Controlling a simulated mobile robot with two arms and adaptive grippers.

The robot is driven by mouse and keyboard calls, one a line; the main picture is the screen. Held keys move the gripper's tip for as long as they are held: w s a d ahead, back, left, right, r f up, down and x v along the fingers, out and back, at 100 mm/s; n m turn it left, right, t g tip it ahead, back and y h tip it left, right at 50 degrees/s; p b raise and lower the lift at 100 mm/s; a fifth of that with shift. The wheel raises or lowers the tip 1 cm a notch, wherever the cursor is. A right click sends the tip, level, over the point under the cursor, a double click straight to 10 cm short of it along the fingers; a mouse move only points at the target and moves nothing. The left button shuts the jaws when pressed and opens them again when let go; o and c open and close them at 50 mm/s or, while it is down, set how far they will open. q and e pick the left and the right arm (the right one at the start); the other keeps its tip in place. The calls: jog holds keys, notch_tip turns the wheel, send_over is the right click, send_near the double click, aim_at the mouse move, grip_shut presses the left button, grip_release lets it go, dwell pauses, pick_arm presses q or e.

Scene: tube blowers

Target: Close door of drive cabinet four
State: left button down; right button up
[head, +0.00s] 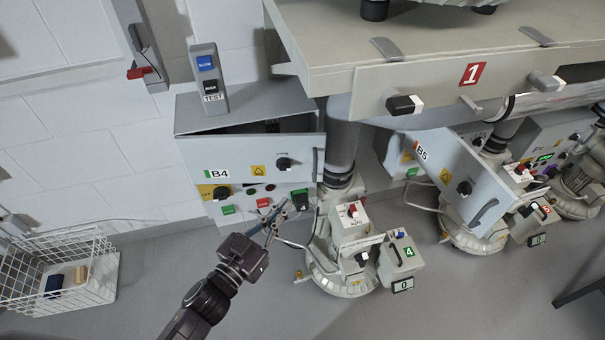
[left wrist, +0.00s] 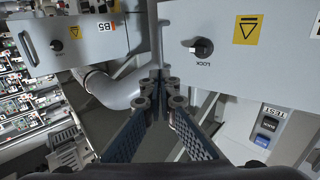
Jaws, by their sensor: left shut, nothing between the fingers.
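Drive cabinet four (head: 245,105) is a grey box at the wall. Its door (head: 245,172), labelled B4, stands open, with a dark gap behind its top edge. The door has a black lock knob and a grey bar handle (head: 316,165) at its right end. My left gripper (head: 277,215) is shut and empty, in front of and below the door's lower right part. In the left wrist view its fingertips (left wrist: 160,88) are together close to the handle (left wrist: 160,45); I cannot tell if they touch. The door (left wrist: 255,60) fills the upper right there.
A button panel (head: 240,208) shows below the door. A pump unit (head: 345,245) and pipe stand to the right. Cabinet B5's door (head: 450,170) is also open. A bench (head: 440,75) overhangs the upper right. A white wire basket (head: 100,265) stands at left.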

aim_at(314, 169)
pick_arm(q)
jog(key=x, duration=1)
jog(key=shift+w, duration=0.1)
jog(key=shift+x, duration=0.75)
pick_arm(e)
jog(key=shift+w+r, duration=0.35)
jog(key=shift+w, duration=0.35)
jog(key=shift+s+a, duration=0.1)
